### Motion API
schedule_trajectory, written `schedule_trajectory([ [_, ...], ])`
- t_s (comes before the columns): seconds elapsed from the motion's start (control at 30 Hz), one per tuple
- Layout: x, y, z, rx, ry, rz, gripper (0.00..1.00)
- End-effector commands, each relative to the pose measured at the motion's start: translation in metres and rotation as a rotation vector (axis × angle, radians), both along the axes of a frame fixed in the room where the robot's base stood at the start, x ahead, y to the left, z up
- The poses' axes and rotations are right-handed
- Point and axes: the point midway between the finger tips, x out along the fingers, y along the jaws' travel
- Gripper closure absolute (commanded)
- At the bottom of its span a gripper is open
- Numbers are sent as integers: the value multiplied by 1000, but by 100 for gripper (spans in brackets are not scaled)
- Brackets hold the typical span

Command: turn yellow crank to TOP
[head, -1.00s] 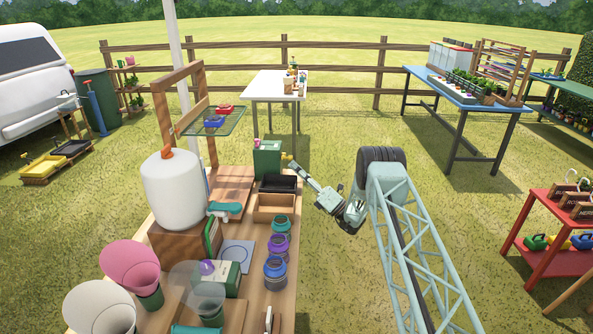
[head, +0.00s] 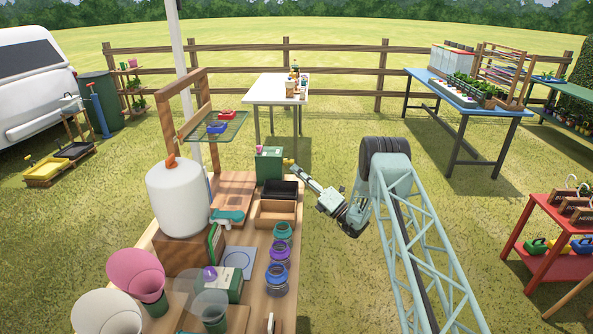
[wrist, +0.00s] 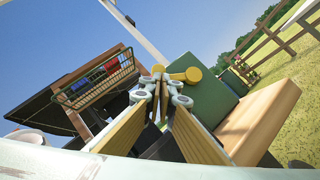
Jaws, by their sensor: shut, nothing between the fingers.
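The green box (head: 269,163) stands at the far end of the wooden bench. The yellow crank (wrist: 186,76) shows in the wrist view in front of this box, with a round yellow knob at its right end. In the head view only a small yellow part of the crank (head: 288,161) shows at the box's right side. My gripper (wrist: 160,101) is shut and empty, its fingertips just below the crank in the picture. I cannot tell whether they touch it. In the head view my gripper (head: 297,170) reaches the box from the right. The fingers hide part of the crank.
A black tray (head: 281,189) and a wooden tray (head: 276,213) lie in front of the box. A wire shelf (head: 214,128) hangs above the bench to the left. Several jars line the bench's right edge. Open grass lies to the right.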

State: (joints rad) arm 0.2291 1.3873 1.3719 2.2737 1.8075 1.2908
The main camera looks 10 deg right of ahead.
Motion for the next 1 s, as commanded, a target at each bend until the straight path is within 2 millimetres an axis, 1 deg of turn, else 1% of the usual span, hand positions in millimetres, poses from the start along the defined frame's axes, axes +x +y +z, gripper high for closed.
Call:
schedule_trajectory([
  [0.03, 3, 0, 8, 0, -7, -3, 100],
  [0.53, 3, -2, 10, -2, -13, -4, 100],
  [0.67, -1, -6, 5, -1, -12, -4, 100],
  [1.0, -22, -28, -23, 0, -4, 2, 100],
])
